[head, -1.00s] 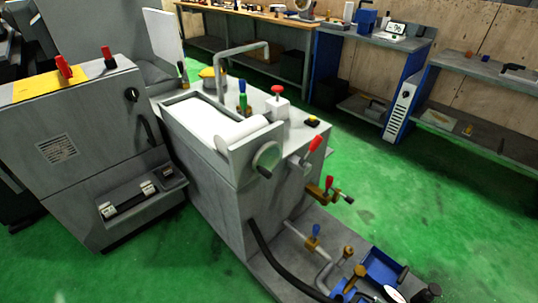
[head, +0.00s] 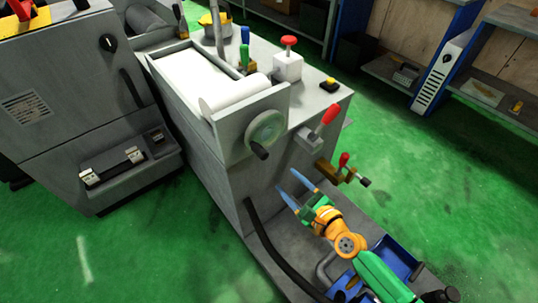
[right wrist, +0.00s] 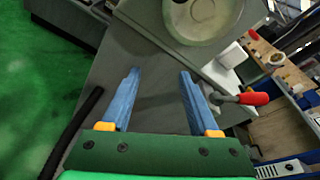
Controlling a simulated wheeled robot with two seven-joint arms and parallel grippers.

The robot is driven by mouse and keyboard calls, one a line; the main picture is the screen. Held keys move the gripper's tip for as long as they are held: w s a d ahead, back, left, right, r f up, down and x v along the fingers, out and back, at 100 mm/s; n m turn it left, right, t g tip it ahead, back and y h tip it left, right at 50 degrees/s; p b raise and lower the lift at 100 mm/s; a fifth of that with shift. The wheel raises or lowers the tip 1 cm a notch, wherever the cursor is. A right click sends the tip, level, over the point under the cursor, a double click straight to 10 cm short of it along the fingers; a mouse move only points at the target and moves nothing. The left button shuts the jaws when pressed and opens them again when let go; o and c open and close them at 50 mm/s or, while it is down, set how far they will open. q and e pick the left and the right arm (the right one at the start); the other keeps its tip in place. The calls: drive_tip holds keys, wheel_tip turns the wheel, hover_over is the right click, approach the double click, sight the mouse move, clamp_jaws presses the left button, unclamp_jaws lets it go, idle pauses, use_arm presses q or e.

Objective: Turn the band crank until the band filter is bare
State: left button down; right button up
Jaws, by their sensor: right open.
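My left gripper is not in view.
A red-handled lever (head: 330,114) and a brass valve with a red lever (head: 340,172) stick out to the right of the wheel. A black hose (head: 265,240) runs down the housing. A blue tray (head: 395,255) lies low at the right. Green floor is free at left.

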sight(266, 158)
drive_tip(key=a+r+m+y, duration=0.1)
drive_tip(key=r, duration=0.1)
drive_tip(key=a+r+m+y, duration=0.1)
drive_tip(key=r+m, duration=0.1)
drive_tip(key=r, duration=0.1)
drive_tip(key=a+r+m+t, duration=0.1)
drive_tip(key=a+r+m, duration=0.1)
drive_tip(key=shift+w+r+y+b, duration=0.1)
drive_tip(key=shift+r+y+b, duration=0.1)
drive_tip(key=shift+y+b, duration=0.15)
drive_tip(key=x, duration=0.6)
drive_tip(key=shift+w+a, duration=0.15)
drive_tip(key=shift+w, duration=0.05)
drive_tip(key=shift+f, duration=0.1)
clamp_jaws()
